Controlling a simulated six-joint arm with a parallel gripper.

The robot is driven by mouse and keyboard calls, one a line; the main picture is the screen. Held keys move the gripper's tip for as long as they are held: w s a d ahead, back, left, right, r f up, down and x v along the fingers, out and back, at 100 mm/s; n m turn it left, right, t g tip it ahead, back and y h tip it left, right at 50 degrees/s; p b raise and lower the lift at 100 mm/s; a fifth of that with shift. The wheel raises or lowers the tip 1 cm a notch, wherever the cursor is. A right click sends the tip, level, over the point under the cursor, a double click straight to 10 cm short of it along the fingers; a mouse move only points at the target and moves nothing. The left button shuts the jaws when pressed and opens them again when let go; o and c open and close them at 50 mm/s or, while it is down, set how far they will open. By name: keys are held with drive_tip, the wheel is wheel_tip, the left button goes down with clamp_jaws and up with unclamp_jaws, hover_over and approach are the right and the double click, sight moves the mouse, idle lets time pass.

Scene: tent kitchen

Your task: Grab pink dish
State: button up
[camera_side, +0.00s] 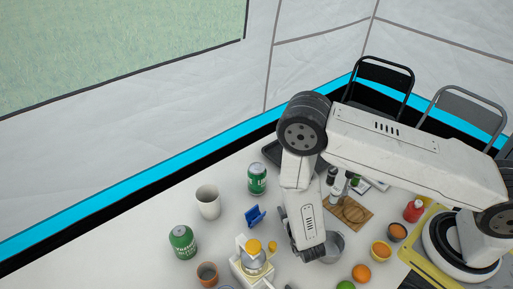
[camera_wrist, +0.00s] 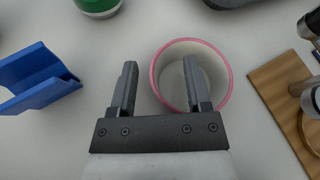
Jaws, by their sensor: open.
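The pink dish (camera_wrist: 223,68) is a round white bowl with a pink rim, upright and empty on the table in the wrist view. My gripper (camera_wrist: 160,64) is open, with nothing between its fingers. In that view the left finger is over bare table left of the dish. The right finger overlaps the inside of the dish, and the dish's left rim lies between the fingers. I cannot tell the height gap.
A blue holder (camera_wrist: 38,78) stands left of the dish and a wooden board (camera_wrist: 282,92) lies to its right. Bare table lies between holder and dish.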

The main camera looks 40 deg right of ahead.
clamp_jaws()
idle(0.3)
drive_tip(key=shift+r, duration=0.15)
wheel_tip(320, 180, up, 10)
idle(0.9)
idle(0.5)
